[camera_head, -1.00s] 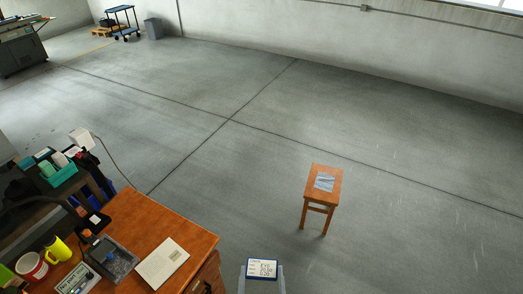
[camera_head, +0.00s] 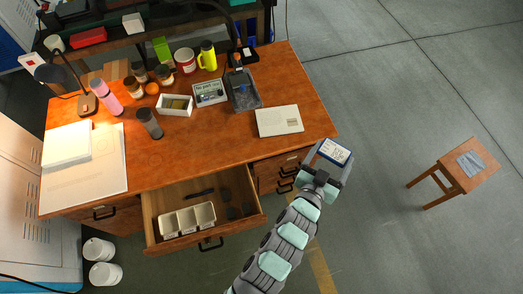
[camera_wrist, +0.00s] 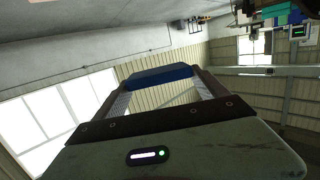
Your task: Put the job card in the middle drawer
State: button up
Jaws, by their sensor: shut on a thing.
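The job card (camera_head: 335,151), a small white card with a blue border and dark print, is held in my gripper (camera_head: 330,163), off the right front corner of the desk. In the wrist view its blue edge (camera_wrist: 158,76) shows between the two fingers. The middle drawer (camera_head: 154,236) is pulled open at the front of the wooden desk, left of my gripper. Inside it are a white divided tray (camera_head: 188,219) at the left, a dark pen-like item (camera_head: 200,193) and dark round items at the right.
The desk top (camera_head: 215,150) carries a closed laptop-like flat box (camera_head: 279,121), jars, a yellow mug (camera_head: 208,56), a white bin (camera_head: 175,105) and papers. Shut drawers (camera_head: 280,170) flank the open one. A wooden stool (camera_head: 462,170) stands right. The floor between is clear.

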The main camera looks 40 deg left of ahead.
jog(key=a+f+n+g+y+b, duration=0.1)
jog(key=a+f+y+b, duration=0.15)
jog(key=a+b, duration=0.35)
jog(key=a+f+n+y+b, duration=0.1)
jog(key=a+f+n+b, duration=0.2)
jog(key=a, duration=0.5)
jog(key=n+g+y+b, duration=0.6)
jog(key=g+y+b, duration=0.1)
jog(key=b, duration=1.4)
send_over(213, 157)
notch_tip(213, 157, down, 9)
jog(key=shift+r, duration=0.15)
jog(key=shift+s, duration=0.1)
notch_tip(213, 157, down, 20)
jog(key=b, duration=0.5)
jog(key=shift+r+b, duration=0.15)
jog(key=shift+b, duration=0.25)
